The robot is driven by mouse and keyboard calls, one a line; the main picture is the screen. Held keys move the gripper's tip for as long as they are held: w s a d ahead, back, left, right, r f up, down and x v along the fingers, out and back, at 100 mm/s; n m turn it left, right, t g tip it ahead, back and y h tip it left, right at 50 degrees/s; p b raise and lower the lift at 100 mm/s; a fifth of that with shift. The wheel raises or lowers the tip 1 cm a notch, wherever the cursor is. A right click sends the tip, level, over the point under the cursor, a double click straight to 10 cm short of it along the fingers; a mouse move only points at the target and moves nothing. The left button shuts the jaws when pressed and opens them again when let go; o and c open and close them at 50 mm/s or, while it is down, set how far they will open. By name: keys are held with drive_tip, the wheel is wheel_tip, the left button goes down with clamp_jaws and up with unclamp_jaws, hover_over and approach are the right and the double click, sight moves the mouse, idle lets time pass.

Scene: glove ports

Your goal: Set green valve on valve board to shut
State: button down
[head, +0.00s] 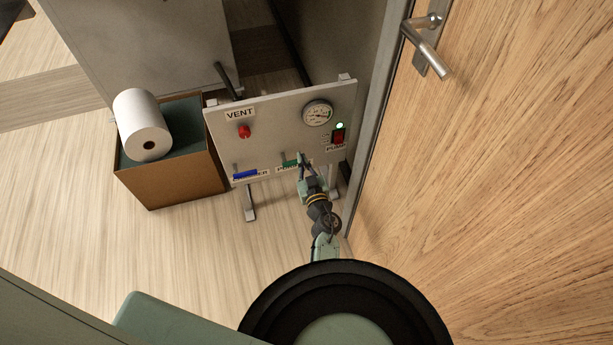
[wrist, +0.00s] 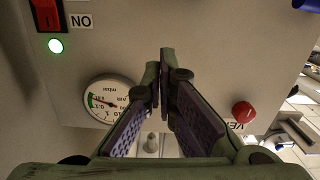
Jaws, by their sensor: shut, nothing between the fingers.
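The valve board (head: 275,120) is a pale upright panel low on the floor, left of the door. The green valve handle (head: 289,163) shows in the head view at the lower middle of the board, lying roughly sideways above a partly covered label. My gripper (head: 302,158) is at its right end, close to the board; I cannot tell whether they touch. In the wrist view my gripper (wrist: 159,82) is shut and empty, its fingertips together in front of the board. The green valve cannot be made out in the wrist view.
A blue valve handle (head: 245,174) lies left of the green one. The board also bears a red vent knob (head: 244,131), a gauge (head: 318,113) and a red pump switch (head: 338,136) with a lit green lamp. A box (head: 175,185) with a white roll (head: 141,122) stands left; the door (head: 500,170) is close right.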

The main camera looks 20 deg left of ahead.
drive_tip(key=shift+w+a+f+b, duration=0.25)
drive_tip(key=shift+w+f+b, duration=0.2)
drive_tip(key=shift+f+b, duration=0.35)
drive_tip(key=shift+w+a+f+b, duration=0.3)
drive_tip(key=shift+w+f+b, duration=0.2)
drive_tip(key=shift+b, duration=0.45)
drive_tip(key=shift+w+a+f+b, duration=0.25)
drive_tip(key=shift+w+f+b, duration=0.15)
drive_tip(key=shift+f+b, duration=0.45)
drive_tip(key=shift+r, duration=0.15)
drive_tip(key=shift+w+d+f+m+p, duration=0.15)
drive_tip(key=shift+f+m+p, duration=0.3)
drive_tip(key=shift+f, duration=0.2)
